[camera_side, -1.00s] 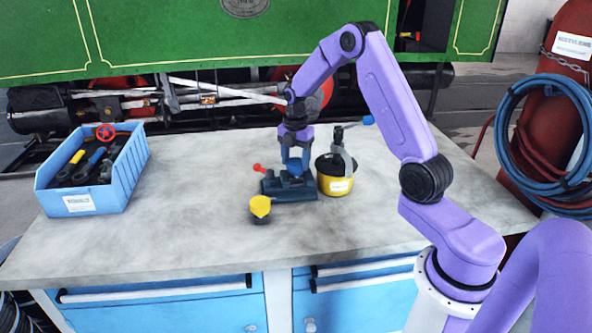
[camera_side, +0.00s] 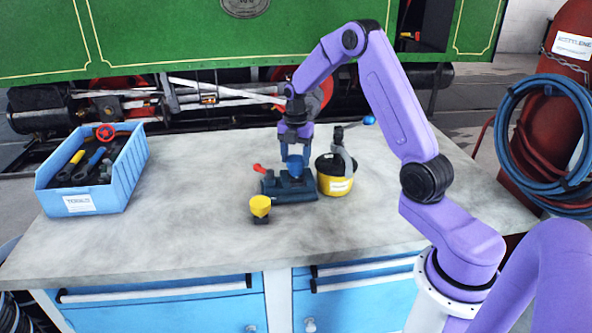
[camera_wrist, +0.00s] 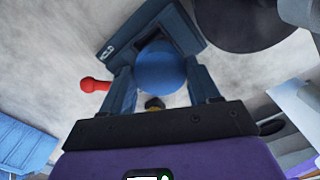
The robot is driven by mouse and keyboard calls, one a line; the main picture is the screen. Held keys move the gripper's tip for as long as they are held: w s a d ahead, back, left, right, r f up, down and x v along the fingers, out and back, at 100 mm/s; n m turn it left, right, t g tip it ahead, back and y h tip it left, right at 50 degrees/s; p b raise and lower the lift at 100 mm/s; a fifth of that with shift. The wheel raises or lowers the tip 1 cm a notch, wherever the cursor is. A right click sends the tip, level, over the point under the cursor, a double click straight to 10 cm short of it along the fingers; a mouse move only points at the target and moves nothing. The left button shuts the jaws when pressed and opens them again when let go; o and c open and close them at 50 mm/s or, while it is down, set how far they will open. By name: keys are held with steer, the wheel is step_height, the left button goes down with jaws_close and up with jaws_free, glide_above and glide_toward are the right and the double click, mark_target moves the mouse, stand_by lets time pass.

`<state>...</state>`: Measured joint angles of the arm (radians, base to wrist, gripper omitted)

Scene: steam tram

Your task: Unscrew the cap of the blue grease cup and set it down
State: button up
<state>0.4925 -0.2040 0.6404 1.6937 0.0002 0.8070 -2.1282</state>
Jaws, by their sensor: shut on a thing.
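The blue cap (camera_side: 295,165) of the grease cup is between the fingers of my gripper (camera_side: 294,157), directly above the dark vise (camera_side: 300,193). My gripper is shut on it. In the wrist view the round blue cap (camera_wrist: 160,72) sits between the two fingertips (camera_wrist: 162,84), with the vise (camera_wrist: 195,40) behind it.
A yellow-topped cup (camera_side: 260,205) stands in front of the vise. A yellow and black pot (camera_side: 335,185) stands close on its right. The vise's red handle (camera_side: 260,169) points left. A blue tool bin (camera_side: 110,187) is at the far left; the bench (camera_side: 170,230) between is clear.

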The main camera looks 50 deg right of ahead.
steer(key=shift+r, duration=0.9)
steer(key=shift+r, duration=0.9)
steer(key=s+a, duration=0.6)
steer(key=s, duration=0.5)
steer(key=s+a, duration=0.6)
steer(key=s, duration=0.4)
glide_above(296, 217)
step_height(296, 217, down, 10)
steer(key=shift+s+r, duration=0.1)
steer(key=shift+s, duration=0.05)
steer(key=shift+f, duration=1.7)
steer(key=shift+f, duration=0.15)
